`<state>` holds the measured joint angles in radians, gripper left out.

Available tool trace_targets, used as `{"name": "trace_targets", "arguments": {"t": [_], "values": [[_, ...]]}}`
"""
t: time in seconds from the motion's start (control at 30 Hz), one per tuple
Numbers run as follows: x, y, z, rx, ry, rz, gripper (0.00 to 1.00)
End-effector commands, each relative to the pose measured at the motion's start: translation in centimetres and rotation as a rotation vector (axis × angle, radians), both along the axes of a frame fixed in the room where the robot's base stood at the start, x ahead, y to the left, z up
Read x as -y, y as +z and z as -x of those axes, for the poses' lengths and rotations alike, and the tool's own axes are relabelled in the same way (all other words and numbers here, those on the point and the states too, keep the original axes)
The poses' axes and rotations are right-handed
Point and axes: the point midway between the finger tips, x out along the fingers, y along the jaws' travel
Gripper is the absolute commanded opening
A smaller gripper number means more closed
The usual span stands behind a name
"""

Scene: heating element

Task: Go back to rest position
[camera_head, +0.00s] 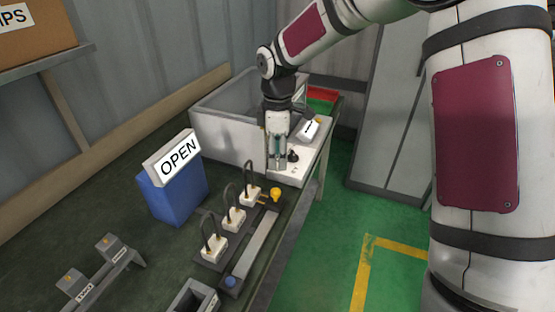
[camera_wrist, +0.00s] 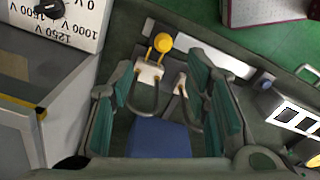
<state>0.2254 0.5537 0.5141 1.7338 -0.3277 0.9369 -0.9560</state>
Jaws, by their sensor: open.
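My gripper (camera_head: 278,155) hangs from my arm, pointing down, near the front of the grey machine box (camera_head: 226,135) at the far end of the bench. In the wrist view my gripper (camera_wrist: 172,115) has its green-padded fingers spread apart with nothing held between them. Beyond the fingers lie white plugs with dark loop handles (camera_wrist: 149,74) and a yellow knob (camera_wrist: 162,43). In the head view the plugs (camera_head: 234,217) stand in a row on a dark strip, with the yellow knob (camera_head: 275,194) at its far end.
A voltage dial (camera_wrist: 48,8) is on the white panel. A blue box with an OPEN sign (camera_head: 178,160) stands left of the plugs. A small grey stand (camera_head: 105,272) is at the near left. Green floor (camera_head: 315,245) is clear right of the bench (camera_head: 150,245).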

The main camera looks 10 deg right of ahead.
Motion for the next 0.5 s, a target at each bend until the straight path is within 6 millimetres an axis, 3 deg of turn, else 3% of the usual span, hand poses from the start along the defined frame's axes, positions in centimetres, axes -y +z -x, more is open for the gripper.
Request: {"name": "trace_targets", "arguments": {"t": [0.37,0.5], "values": [[0.0,0.1,0.1,0.001,-0.003,0.002,0.43],[0.5,1.7,1.1,0.021,-0.048,0.023,0.43]]}}
